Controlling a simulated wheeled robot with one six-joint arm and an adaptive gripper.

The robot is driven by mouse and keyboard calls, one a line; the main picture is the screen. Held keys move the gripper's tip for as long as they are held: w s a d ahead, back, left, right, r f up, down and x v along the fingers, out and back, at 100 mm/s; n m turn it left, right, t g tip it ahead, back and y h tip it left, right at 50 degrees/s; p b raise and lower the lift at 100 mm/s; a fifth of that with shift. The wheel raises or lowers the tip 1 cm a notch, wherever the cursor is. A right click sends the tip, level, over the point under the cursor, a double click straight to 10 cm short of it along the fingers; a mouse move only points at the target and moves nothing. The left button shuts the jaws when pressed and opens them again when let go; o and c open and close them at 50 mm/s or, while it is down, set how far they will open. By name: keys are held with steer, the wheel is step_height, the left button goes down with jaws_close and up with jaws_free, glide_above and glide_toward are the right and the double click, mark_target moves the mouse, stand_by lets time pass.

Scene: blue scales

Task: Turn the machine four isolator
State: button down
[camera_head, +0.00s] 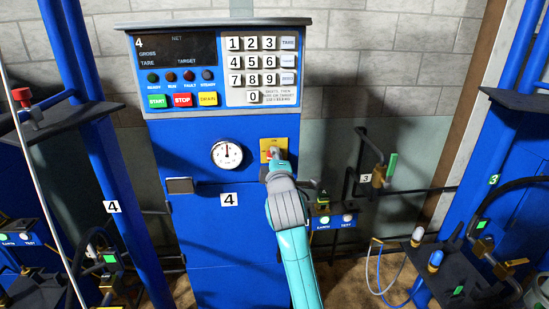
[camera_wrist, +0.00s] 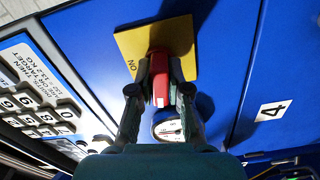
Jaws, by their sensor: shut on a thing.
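The machine four isolator is a red handle (camera_wrist: 160,88) on a yellow plate (camera_wrist: 178,36) marked "ON". The yellow plate also shows in the head view (camera_head: 266,145), to the right of the round dial (camera_head: 226,154) on the blue machine front (camera_head: 200,240) labelled 4. My gripper (camera_wrist: 160,98) is shut on the red handle, with one finger on each side of it. In the head view my gripper (camera_head: 276,163) and arm come from below and hide most of the handle and the lower part of the plate.
The keypad (camera_head: 262,68) and the START, STOP and other coloured buttons (camera_head: 182,100) are above the isolator. A small dark box (camera_head: 180,185) juts out at left. Valves and an earth/test panel (camera_head: 335,221) stand close at right. Blue posts flank the machine.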

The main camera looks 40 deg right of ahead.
steer(key=m, duration=1.1)
steer(key=shift+m, duration=0.4)
steer(key=shift+d+m, duration=0.1)
steer(key=shift+m, duration=1.8)
steer(key=c, duration=1.1)
jaws_free()
steer(key=shift+s+r, duration=0.1)
